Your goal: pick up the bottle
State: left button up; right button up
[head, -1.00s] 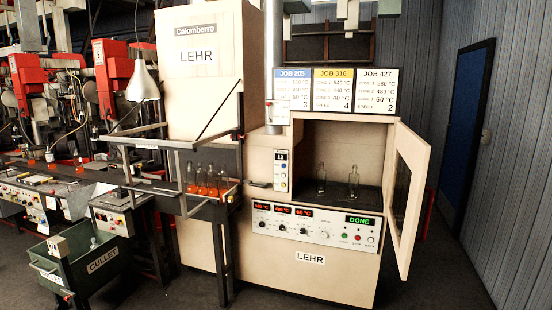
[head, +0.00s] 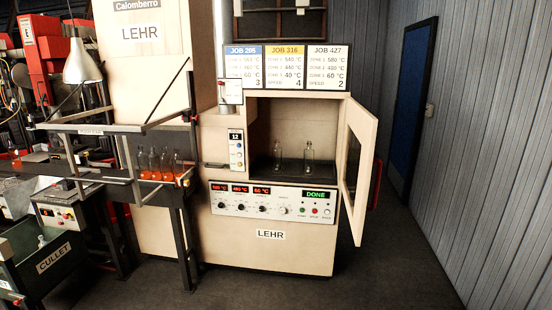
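Two clear glass bottles stand upright on the dark floor inside the open lehr chamber. The left bottle (head: 277,155) is a little to the left of the right bottle (head: 308,157), and they stand apart. Several more bottles (head: 154,163), with orange glowing bases, stand in a row on the rack at the left of the lehr. Neither of my grippers shows in the head view.
The lehr (head: 225,240) has its glazed door (head: 359,170) swung open to the right, and its display reads DONE (head: 319,195). A green cullet bin (head: 50,262) stands at the lower left. Dark floor (head: 400,270) is clear in front and to the right.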

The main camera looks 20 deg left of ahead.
aim_at(277, 152)
jog(key=i+j, duration=0.25)
jog(key=i, duration=0.2)
jog(key=i+j, duration=0.2)
jog(key=i, duration=0.2)
jog(key=i+j+u, duration=0.1)
jog(key=i+j, duration=0.15)
jog(key=i, duration=0.2)
jog(key=i+j, duration=0.2)
jog(key=i, duration=0.25)
